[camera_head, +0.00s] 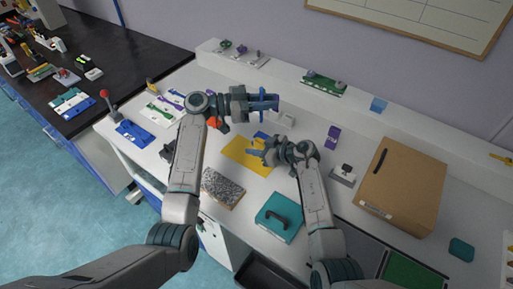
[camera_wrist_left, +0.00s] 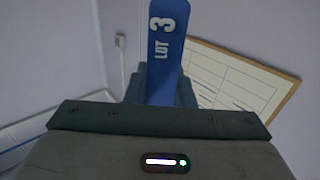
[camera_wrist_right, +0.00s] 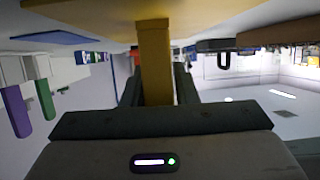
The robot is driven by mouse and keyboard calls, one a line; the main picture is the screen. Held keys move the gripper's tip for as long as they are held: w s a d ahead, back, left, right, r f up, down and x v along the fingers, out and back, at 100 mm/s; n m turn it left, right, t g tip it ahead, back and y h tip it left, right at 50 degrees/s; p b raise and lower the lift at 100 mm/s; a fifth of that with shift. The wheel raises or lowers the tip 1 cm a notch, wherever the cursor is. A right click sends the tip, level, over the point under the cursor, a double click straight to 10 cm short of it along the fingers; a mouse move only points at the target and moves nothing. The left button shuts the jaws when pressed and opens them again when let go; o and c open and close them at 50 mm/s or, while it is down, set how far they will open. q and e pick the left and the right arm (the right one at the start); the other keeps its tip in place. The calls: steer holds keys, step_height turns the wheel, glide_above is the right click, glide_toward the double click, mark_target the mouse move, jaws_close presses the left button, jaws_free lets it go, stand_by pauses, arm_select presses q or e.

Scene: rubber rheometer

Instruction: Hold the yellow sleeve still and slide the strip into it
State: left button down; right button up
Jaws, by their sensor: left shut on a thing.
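My left gripper (camera_head: 264,103) is shut on a blue strip (camera_wrist_left: 165,40) marked "LOT 3", which sticks out from between its fingers in the left wrist view. In the head view it holds the strip above the worktop. The yellow sleeve (camera_wrist_right: 155,60) stands between the fingers of my right gripper (camera_wrist_right: 158,85) in the right wrist view. Whether both fingers press on it cannot be told. In the head view my right gripper (camera_head: 261,147) is low at the yellow mat (camera_head: 238,156), below the left one. The strip and sleeve are apart.
Near the right gripper are a grey speckled slab (camera_head: 222,188), a teal case (camera_head: 280,217), a purple block (camera_head: 333,134) and a white block (camera_head: 283,118). A cardboard box (camera_head: 404,185) stands at the right. Blue and white cards lie at the left.

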mark_target(260, 118)
jaws_close()
arm_select(q)
steer(key=shift+n+t, duration=0.5)
steer(key=shift+t, duration=0.3)
step_height(260, 118, down, 6)
steer(key=shift+a+f, duration=0.1)
steer(key=shift+f, duration=0.1)
steer(key=shift+f, duration=0.25)
steer(key=shift+f, duration=0.35)
steer(key=c, duration=1.3)
jaws_free()
steer(key=shift+o, duration=0.2)
steer(key=shift+r, duration=0.1)
